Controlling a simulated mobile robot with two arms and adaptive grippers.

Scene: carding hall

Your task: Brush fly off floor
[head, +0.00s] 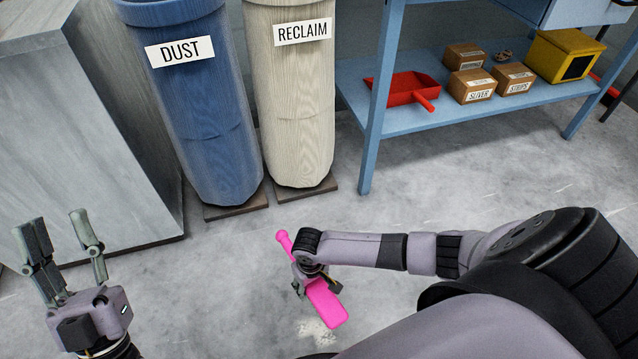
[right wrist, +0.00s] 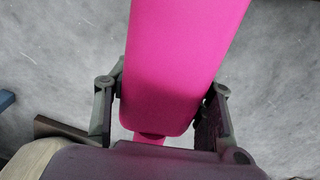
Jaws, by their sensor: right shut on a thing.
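A pink brush (head: 325,302) is held low over the floor, its thin handle pointing up-left and its broad block down-right in the head view. My right gripper (head: 314,280) is shut on it. In the right wrist view, the fingers (right wrist: 162,88) sit on both sides of the pink brush (right wrist: 185,45). A pale patch of fly (head: 317,330) lies on the floor (head: 220,290) just below the brush block; whether the bristles touch it cannot be told. My left gripper (head: 60,230) is open and empty at the left, its fingers pointing up.
A blue DUST bin (head: 200,110) and a cream RECLAIM bin (head: 295,110) stand at the back on dark bases. A blue bench (head: 400,118) at right holds a red dustpan (head: 402,90), several small cartons (head: 472,86) and a yellow box (head: 562,55). Floor between is mostly clear.

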